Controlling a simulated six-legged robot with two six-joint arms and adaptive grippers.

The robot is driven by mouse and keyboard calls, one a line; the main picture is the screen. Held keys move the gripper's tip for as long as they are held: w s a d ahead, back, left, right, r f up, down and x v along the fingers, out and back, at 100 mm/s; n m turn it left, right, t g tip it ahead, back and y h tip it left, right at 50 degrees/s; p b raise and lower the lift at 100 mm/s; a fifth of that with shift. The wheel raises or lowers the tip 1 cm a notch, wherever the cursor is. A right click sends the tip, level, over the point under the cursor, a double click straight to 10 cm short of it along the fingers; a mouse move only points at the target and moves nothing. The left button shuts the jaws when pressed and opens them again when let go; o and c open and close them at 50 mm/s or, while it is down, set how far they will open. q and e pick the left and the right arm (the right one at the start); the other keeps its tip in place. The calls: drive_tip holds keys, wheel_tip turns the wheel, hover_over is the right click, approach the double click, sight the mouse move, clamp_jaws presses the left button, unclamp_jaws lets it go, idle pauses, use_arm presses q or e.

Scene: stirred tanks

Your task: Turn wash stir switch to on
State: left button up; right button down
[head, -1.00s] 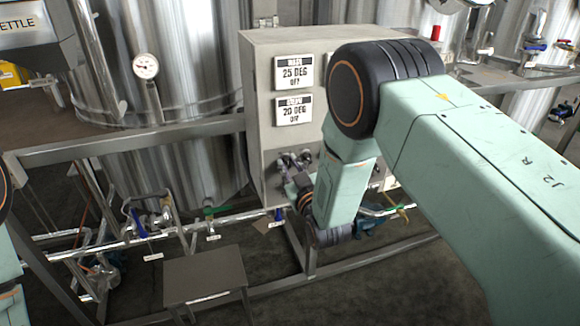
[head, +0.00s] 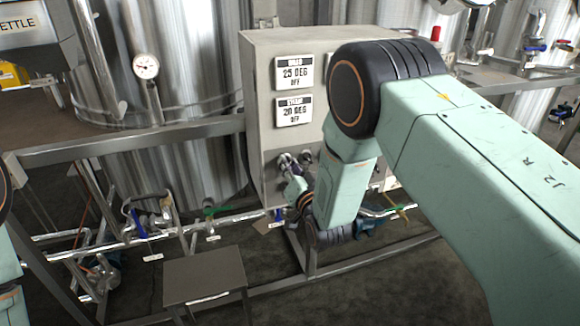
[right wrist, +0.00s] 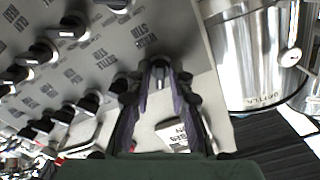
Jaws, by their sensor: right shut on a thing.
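The grey control box (head: 256,110) stands in the middle of the head view, with my right arm across its right part. My right gripper (head: 291,168) is at the lower left of its front face, partly hidden by my wrist. In the right wrist view the fingers of my right gripper (right wrist: 159,82) are closed around a small switch knob (right wrist: 160,65) on the panel. A label above the knob, upside down in that view, seems to read wash stir. The knob's exact setting is hard to tell. My left gripper is out of view.
Several other dark switch knobs (right wrist: 72,29) sit on the panel left of the gripper in the wrist view.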

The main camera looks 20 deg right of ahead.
drive_tip(key=shift+w+r+m, duration=0.1)
drive_tip(key=shift+r+m, duration=0.1)
drive_tip(key=shift+m, duration=0.1)
drive_tip(key=c, duration=1.4)
unclamp_jaws()
drive_tip(key=shift+c, duration=0.2)
drive_tip(key=shift+f, duration=0.1)
drive_tip(key=s, duration=1.2)
drive_tip(key=shift+d, duration=0.25)
